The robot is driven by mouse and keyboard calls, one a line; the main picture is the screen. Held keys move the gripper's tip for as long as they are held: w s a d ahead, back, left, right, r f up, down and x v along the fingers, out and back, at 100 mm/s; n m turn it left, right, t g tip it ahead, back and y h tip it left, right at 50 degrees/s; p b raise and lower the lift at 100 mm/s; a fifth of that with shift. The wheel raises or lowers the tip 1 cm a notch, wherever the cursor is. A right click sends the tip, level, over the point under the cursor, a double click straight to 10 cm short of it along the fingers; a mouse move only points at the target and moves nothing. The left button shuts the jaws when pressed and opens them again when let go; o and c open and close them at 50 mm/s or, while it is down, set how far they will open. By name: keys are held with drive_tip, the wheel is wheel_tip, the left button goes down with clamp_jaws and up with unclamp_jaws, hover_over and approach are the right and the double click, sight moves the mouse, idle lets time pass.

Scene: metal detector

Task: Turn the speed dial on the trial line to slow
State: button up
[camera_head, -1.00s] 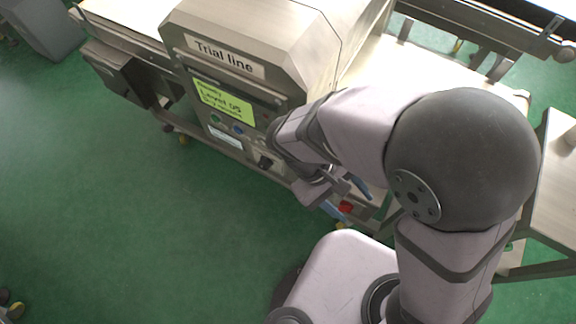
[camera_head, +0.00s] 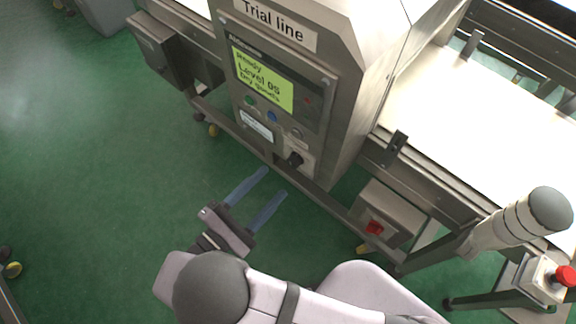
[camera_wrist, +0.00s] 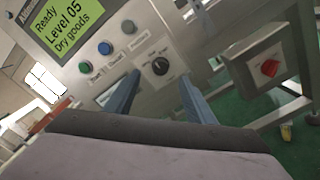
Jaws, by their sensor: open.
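The trial line machine (camera_head: 335,60) is a steel housing labelled "Trial line". Its green screen (camera_head: 262,80) reads "Ready, Level 05, Dry goods". The black speed dial (camera_head: 295,159) sits on a pale plate at the lower right of the panel. It also shows in the wrist view (camera_wrist: 160,66), between and beyond my fingertips; its marks are too small to read. My gripper (camera_head: 276,182) is open and empty, with two blue fingers pointing at the panel. In the wrist view the gripper (camera_wrist: 160,85) is apart from the dial.
Green and blue buttons and a third button (camera_wrist: 128,27) are beside the dial. A grey box with a red switch (camera_head: 374,228) is at lower right. A red stop button (camera_head: 565,276) stands far right. The white conveyor belt (camera_head: 480,110) runs right.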

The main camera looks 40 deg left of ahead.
sight(291, 165)
drive_tip(key=shift+w+p, duration=1)
drive_tip(key=shift+w, duration=2.65)
drive_tip(key=c, duration=1.1)
